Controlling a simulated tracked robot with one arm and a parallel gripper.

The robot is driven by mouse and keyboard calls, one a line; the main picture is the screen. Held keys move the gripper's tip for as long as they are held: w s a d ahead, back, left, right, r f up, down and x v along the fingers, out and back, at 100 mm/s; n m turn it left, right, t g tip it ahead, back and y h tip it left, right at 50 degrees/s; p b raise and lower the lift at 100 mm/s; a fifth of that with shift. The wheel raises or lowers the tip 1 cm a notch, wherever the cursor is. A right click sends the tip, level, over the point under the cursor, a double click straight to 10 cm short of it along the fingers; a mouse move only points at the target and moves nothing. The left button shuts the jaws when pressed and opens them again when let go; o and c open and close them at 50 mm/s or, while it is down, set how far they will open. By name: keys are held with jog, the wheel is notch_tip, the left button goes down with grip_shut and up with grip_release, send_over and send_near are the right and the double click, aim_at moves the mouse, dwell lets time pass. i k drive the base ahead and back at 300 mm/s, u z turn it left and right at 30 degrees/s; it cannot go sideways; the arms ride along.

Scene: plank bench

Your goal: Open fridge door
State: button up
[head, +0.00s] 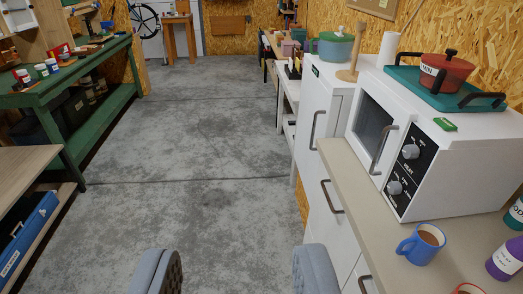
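A white fridge (312,98) stands on the right side of the aisle, just beyond the counter. Its door looks shut, with a grey vertical bar handle (317,129) on the side near the counter. A small dark green label is near its top. My gripper (235,273) is at the bottom of the head view, its two grey fingers wide apart with only floor between them. It is well short of the fridge and touches nothing that shows.
A white microwave (439,152) stands on the beige counter (353,187) at right, near a blue mug (419,245) and bottles. Drawer handles (332,197) stick out below. A green workbench (103,58) lines the left. The concrete floor (205,130) between is clear.

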aim_at(319, 110)
jog(key=z, duration=0.2)
jog(key=i, duration=1.2)
jog(key=z, duration=0.25)
jog(key=k, duration=0.55)
jog(key=u, duration=0.8)
jog(key=i, duration=2.05)
jog(key=z, duration=0.45)
